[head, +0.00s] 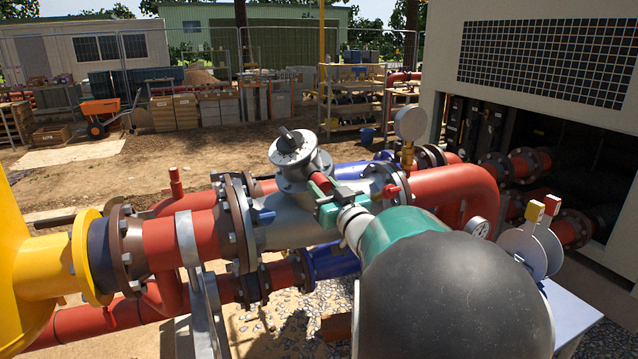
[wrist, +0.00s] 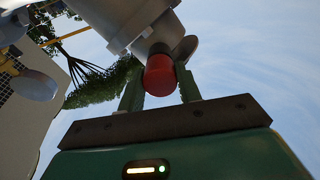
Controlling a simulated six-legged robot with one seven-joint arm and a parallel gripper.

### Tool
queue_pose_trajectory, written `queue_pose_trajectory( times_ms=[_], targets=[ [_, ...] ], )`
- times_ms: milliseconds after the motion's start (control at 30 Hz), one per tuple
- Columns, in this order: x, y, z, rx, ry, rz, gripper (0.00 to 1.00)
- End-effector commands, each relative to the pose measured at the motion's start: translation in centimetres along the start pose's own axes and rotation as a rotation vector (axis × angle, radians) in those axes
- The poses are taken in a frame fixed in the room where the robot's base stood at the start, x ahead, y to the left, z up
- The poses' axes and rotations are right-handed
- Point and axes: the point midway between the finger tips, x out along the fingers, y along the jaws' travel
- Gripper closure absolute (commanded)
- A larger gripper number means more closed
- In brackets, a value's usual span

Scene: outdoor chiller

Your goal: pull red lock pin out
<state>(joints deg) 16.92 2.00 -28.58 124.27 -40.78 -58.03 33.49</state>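The red lock pin (head: 320,183) sticks out of the side of a grey valve body (head: 296,160) with a dark round knob on top. My gripper (head: 334,199) is at the pin's outer end. In the wrist view the pin's red, rounded end (wrist: 159,75) lies between the two green fingers of my gripper (wrist: 160,83). One finger is close on each side of it. Whether both fingers touch it cannot be told. The pin's inner end goes into the grey housing (wrist: 135,22) and is hidden.
Red pipes (head: 455,187) with bolted flanges surround the valve. A pressure gauge (head: 410,124) stands upright behind it. A yellow pipe (head: 45,265) is at the left. The chiller housing (head: 545,55) stands at the right. Open dirt ground lies behind the pipes.

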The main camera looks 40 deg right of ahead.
Motion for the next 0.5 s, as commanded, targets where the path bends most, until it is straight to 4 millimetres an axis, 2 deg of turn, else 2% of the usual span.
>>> queue_pose_trajectory(
  times_ms=[67, 500],
  targets=[
    [-0.01, 0.00, 0.01, 0.000, 0.000, 0.000, 1.00],
    [-0.32, 0.02, -0.02, 0.000, 0.000, 0.000, 1.00]
  ],
)
